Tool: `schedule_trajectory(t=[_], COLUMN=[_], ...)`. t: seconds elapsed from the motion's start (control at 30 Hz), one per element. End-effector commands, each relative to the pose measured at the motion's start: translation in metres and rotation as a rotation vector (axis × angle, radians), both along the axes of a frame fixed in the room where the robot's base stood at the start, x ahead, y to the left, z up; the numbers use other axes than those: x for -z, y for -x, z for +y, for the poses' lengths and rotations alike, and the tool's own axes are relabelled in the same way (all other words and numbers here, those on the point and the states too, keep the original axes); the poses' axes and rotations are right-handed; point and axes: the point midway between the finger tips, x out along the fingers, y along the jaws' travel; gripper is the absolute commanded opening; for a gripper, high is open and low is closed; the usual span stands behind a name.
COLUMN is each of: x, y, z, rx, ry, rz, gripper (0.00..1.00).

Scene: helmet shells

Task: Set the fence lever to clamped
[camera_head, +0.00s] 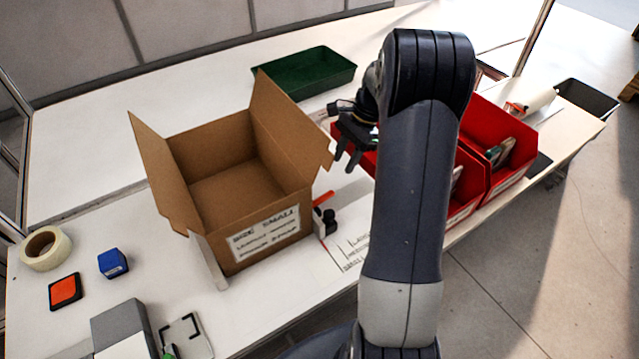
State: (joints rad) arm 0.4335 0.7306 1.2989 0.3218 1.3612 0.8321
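A small orange-red lever (324,199) stands at the right front corner of the open cardboard box (265,240). A black clamp-like part (326,224) sits just below it, against the box. I take this as the fence lever, but whether it is clamped or released I cannot tell. A pale upright strip (208,262) touches the box's left front corner. My gripper (345,164) is above and a little right of the lever, fingers pointing down, with a gap between them and nothing seen in it. My own arm hides part of the table to the right.
Red bins (495,150) with items stand right of my arm, and a green tray (305,73) lies behind the box. A tape roll (46,248), a blue block (112,263) and an orange pad (65,291) lie at left. The box's raised flaps stand near my gripper.

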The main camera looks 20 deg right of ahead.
Motion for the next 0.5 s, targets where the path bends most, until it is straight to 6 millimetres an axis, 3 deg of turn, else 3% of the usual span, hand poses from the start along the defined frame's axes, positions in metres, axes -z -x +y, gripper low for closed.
schedule_trajectory(t=[0.17, 0.5], x=[0.015, 0.073], y=[0.001, 0.006], z=[0.006, 0.03], rx=[0.007, 0.005], ry=[-0.004, -0.002], rz=[0.007, 0.006], gripper=[0.36, 0.36])
